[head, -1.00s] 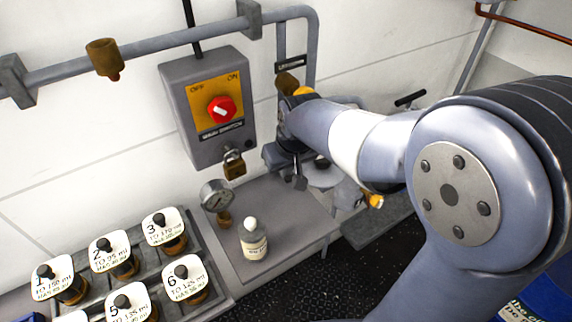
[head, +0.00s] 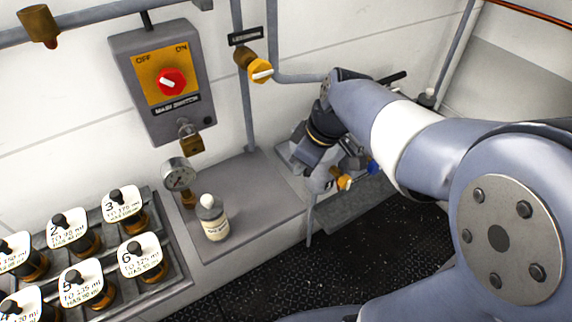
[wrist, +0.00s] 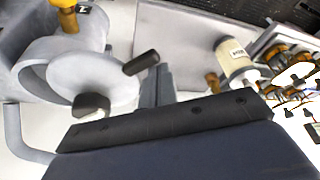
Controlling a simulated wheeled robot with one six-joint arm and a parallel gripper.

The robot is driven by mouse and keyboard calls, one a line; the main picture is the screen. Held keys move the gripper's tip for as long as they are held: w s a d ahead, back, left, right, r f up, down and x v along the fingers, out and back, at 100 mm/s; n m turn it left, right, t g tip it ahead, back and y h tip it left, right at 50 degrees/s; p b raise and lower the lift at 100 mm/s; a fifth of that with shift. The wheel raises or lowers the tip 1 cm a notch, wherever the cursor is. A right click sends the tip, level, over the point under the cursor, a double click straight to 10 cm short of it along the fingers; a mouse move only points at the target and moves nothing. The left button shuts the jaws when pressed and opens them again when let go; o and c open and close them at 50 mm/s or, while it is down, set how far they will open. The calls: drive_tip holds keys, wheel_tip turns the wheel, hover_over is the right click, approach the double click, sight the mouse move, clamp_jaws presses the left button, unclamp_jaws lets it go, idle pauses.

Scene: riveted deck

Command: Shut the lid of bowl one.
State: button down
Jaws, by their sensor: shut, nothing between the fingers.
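In the wrist view, a grey round bowl (wrist: 36,76) shows at the left. A pale disc-shaped lid (wrist: 95,72) overlaps its right side. A dark knob (wrist: 90,105) lies in front of the lid's face, and a black handle (wrist: 141,63) sticks out by its right edge. I cannot tell how far the lid stands open. My gripper (wrist: 157,84) is shut and empty, its fingers just right of the lid; contact is unclear. In the head view, my arm and wrist hide most of the bowl area. The bowl's number is not clearly readable.
A yellow knob (head: 344,183) and a blue knob (head: 374,167) show beside my wrist. Dark floor (head: 300,262) is clear in front.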

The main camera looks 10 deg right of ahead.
drive_tip(key=w+d+n+g, duration=0.2)
drive_tip(key=w+d+n, duration=0.2)
drive_tip(key=d+n, duration=0.3)
drive_tip(key=shift+d+n+y, duration=0.3)
drive_tip(key=shift+d, duration=1.55)
